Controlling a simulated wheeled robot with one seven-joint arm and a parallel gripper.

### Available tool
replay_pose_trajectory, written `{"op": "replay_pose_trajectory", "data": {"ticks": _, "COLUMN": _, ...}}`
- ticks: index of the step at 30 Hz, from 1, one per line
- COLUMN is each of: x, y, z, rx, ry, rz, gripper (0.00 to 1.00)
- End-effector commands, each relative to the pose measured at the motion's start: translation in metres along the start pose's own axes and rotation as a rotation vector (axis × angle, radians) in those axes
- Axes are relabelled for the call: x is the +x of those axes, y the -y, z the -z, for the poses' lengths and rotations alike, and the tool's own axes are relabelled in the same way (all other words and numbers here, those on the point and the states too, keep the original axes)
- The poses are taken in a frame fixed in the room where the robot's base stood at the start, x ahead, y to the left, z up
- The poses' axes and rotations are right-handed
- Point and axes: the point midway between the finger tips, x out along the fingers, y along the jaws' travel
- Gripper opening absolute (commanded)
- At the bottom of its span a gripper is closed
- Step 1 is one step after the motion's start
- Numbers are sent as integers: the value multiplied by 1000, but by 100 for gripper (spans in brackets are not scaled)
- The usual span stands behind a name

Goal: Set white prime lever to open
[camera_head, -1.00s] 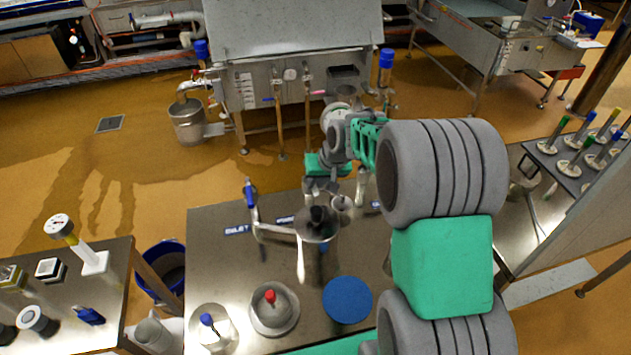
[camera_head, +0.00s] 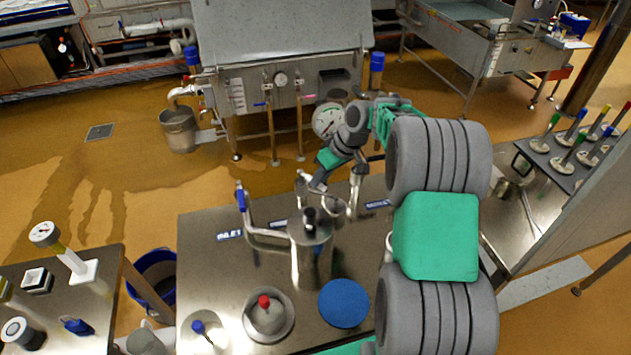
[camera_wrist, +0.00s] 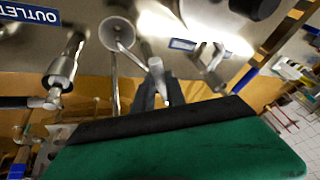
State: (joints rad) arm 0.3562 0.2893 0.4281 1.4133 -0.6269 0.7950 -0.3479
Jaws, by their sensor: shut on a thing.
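The white prime lever (camera_wrist: 157,78) shows in the wrist view as a pale rod with a rounded end, near a small round cup (camera_wrist: 117,34). My gripper (camera_wrist: 155,95) is shut on its end, with dark fingers on both sides. In the head view my gripper (camera_head: 317,186) is at the back of the steel table, just behind the steel vessel (camera_head: 311,255). The lever is small there and its exact angle is hard to tell. The inlet valve has a blue handle (camera_head: 241,199), and the outlet fitting (camera_head: 357,180) stands to the right of my gripper.
The steel table (camera_head: 240,275) also holds a blue disc (camera_head: 344,302) and a red-knobbed lid (camera_head: 266,314). A side table (camera_head: 85,295) with small parts stands at left, with a blue bucket (camera_head: 155,275) beside it. A rack with coloured handles (camera_head: 565,150) is at right.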

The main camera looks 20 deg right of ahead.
Motion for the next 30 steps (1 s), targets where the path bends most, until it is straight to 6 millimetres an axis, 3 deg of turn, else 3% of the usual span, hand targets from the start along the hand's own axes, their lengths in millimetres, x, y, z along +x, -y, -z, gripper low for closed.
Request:
{"op": "replay_pose_trajectory", "data": {"ticks": 9, "x": -2, "y": -9, "z": 2, "rx": -102, "ry": 21, "rz": 41, "gripper": 0}}
{"op": "replay_pose_trajectory", "data": {"ticks": 23, "x": -2, "y": -10, "z": 3, "rx": -117, "ry": 24, "rz": 46, "gripper": 0}}
{"op": "replay_pose_trajectory", "data": {"ticks": 24, "x": -2, "y": -9, "z": 3, "rx": -117, "ry": 24, "rz": 46, "gripper": 18}}
{"op": "replay_pose_trajectory", "data": {"ticks": 30, "x": -2, "y": -9, "z": 2, "rx": -117, "ry": 25, "rz": 47, "gripper": 35}}
